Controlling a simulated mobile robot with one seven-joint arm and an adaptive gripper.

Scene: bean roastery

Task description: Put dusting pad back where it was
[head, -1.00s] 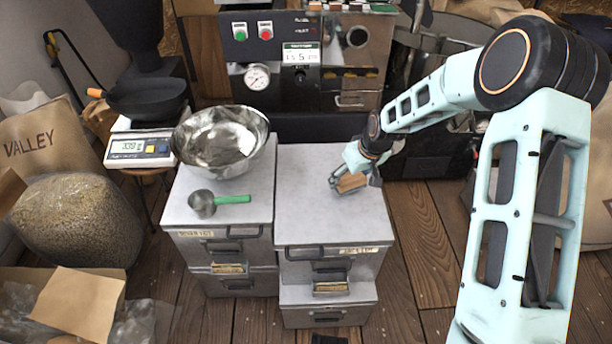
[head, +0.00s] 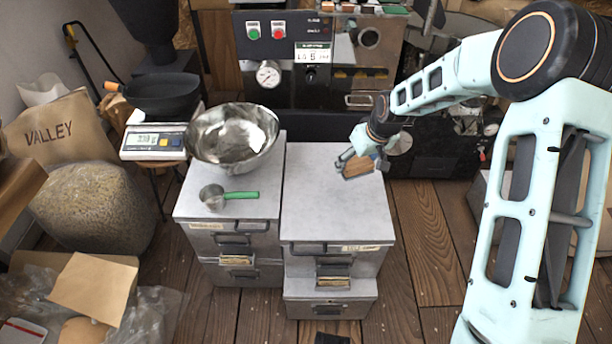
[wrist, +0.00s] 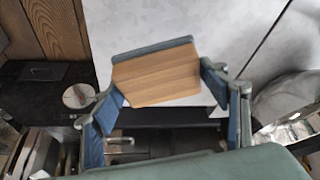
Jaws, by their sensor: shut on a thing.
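The dusting pad (head: 358,167) is a small block with a tan wooden face and a grey-blue edge. My gripper (head: 352,163) is shut on it, above the rear right part of the right cabinet's grey top (head: 330,207). In the wrist view the pad's wooden face (wrist: 157,78) shows between the two fingers of my gripper (wrist: 163,88), and it sits tilted. I cannot tell how high the pad is above the top.
The left cabinet (head: 185,205) holds a steel bowl (head: 232,135) and a scoop with a green handle (head: 240,195). A scale (head: 153,142) with a black pan stands at left. The roasting machine (head: 285,60) is behind. The right cabinet's top is otherwise bare.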

